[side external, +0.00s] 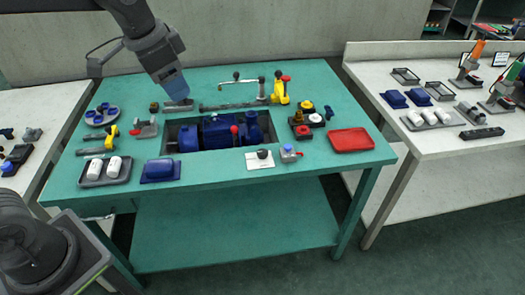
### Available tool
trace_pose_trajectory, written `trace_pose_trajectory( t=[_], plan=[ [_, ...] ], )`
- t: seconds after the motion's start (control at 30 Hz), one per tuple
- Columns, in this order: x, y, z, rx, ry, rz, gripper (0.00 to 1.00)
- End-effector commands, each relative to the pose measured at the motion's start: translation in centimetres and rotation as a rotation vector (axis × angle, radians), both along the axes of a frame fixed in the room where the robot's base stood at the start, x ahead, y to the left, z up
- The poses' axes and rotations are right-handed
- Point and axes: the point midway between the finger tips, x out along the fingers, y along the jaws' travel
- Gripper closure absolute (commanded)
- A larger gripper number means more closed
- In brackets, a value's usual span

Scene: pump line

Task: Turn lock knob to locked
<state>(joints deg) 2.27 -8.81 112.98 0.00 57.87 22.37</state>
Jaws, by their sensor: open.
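A small black knob (262,153) sits on a white plate (257,163) near the front edge of the green table. It looks like the lock knob, but its marks and the way it points are too small to read. My gripper (178,98) is at the back left of the table, pointing down over a small grey part. It is open, far to the left of and behind the knob. I cannot tell whether its fingertips touch the grey part.
A blue pump (218,133) sits in a dark recess in mid-table. A small blue-topped valve (290,153) stands just right of the knob plate. A red tray (350,140) is at the right; a grey tray with white cylinders (106,170) and a blue block (161,170) are front left. A yellow-handled clamp (279,92) is at the back.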

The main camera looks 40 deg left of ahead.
Motion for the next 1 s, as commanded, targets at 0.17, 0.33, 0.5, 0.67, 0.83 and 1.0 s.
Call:
trace_pose_trajectory(
  t=[0.17,0.33,0.5,0.67,0.83,1.0],
  plan=[
    [7.1,-1.1,-2.3,0.050,0.085,-0.183,0.40],
    [13.2,-2.2,-6.2,0.087,0.157,-0.364,0.40],
    [18.0,-3.5,-11.5,0.112,0.226,-0.541,0.40],
    [20.7,-4.4,-16.0,0.124,0.271,-0.670,0.40],
    [21.8,-4.8,-18.4,0.128,0.292,-0.735,0.40],
    [21.9,-4.8,-19.7,0.129,0.296,-0.745,0.40]
  ],
)
